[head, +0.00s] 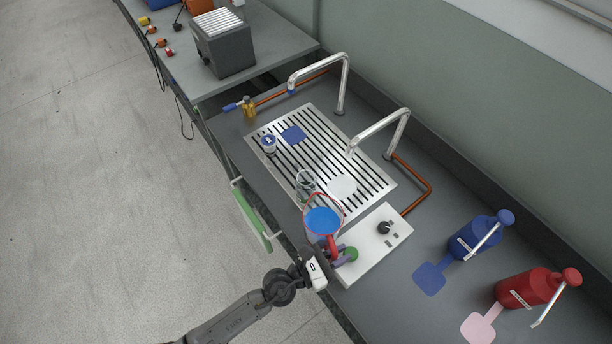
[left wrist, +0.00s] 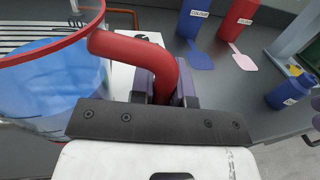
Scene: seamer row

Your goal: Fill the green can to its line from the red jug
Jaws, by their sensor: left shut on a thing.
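The red jug (head: 322,221) is clear with a red rim and red handle, and has blue liquid inside. My left gripper (head: 336,254) is shut on its red handle. In the left wrist view the jug (left wrist: 52,80) fills the left side, its handle (left wrist: 140,52) running between the fingers (left wrist: 162,88). The jug looks about upright, at the near end of the slotted drain plate. A clear vessel with a greenish tint (head: 305,182), likely the green can, stands on the plate just beyond the jug. Its line and contents cannot be made out.
The slotted plate (head: 322,139) holds a small white-and-blue can (head: 268,144), a blue patch (head: 293,135) and a white patch (head: 341,187). Two metal spouts (head: 347,82) arch over it. A white control box (head: 372,243) and blue (head: 474,240) and red (head: 527,288) dispensers stand right.

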